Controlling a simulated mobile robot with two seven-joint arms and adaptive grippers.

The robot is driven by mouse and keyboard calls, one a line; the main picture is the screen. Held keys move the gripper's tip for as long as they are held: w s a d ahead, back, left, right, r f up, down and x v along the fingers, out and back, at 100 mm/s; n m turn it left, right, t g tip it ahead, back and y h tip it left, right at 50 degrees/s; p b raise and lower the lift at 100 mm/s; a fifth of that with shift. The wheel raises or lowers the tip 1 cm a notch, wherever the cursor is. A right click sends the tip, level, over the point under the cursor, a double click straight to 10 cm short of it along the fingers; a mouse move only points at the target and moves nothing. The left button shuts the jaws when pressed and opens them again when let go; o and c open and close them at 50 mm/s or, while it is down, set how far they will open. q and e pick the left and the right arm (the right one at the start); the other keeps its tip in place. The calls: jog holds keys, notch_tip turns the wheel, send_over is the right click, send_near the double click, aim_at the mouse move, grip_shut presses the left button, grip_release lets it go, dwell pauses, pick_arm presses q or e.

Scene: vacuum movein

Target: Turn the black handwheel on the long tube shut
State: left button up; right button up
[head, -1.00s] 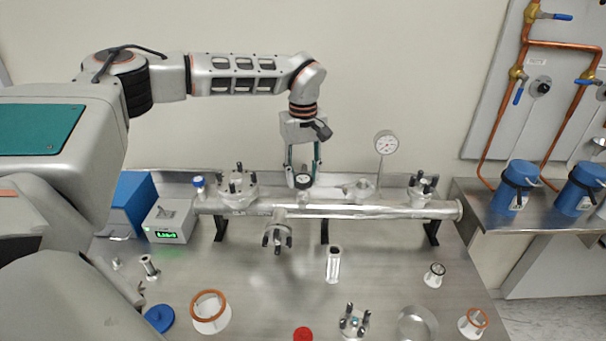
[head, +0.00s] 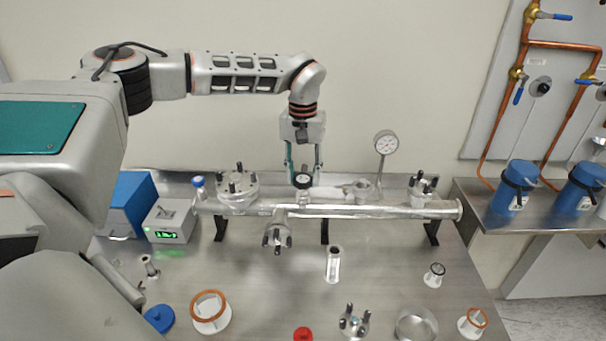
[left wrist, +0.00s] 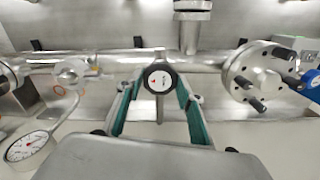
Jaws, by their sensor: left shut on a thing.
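The long metal tube (head: 400,212) lies left to right across the bench on dark supports. The black handwheel (head: 303,180) stands on the tube's middle. In the left wrist view the handwheel (left wrist: 160,78) has a black rim and a pale face with a small red mark. My left gripper (head: 303,173) comes down from behind and above, shut on the handwheel with a finger on either side. The fingers (left wrist: 160,84) also flank it in the left wrist view. Exact finger contact is hard to see. My right gripper is not in view.
A round gauge (head: 386,143) rises behind the tube, right of the gripper. A flanged port (head: 237,185) and a blue knob (head: 198,181) stand to the left. A grey box with green display (head: 170,221) is at the left. Loose fittings lie on the front bench.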

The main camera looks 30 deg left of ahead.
aim_at(303, 179)
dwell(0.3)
pick_arm(q)
jog(key=o, duration=1.1)
notch_tip(303, 179, up, 12)
jog(key=shift+r, duration=0.1)
jog(key=shift+s, duration=0.1)
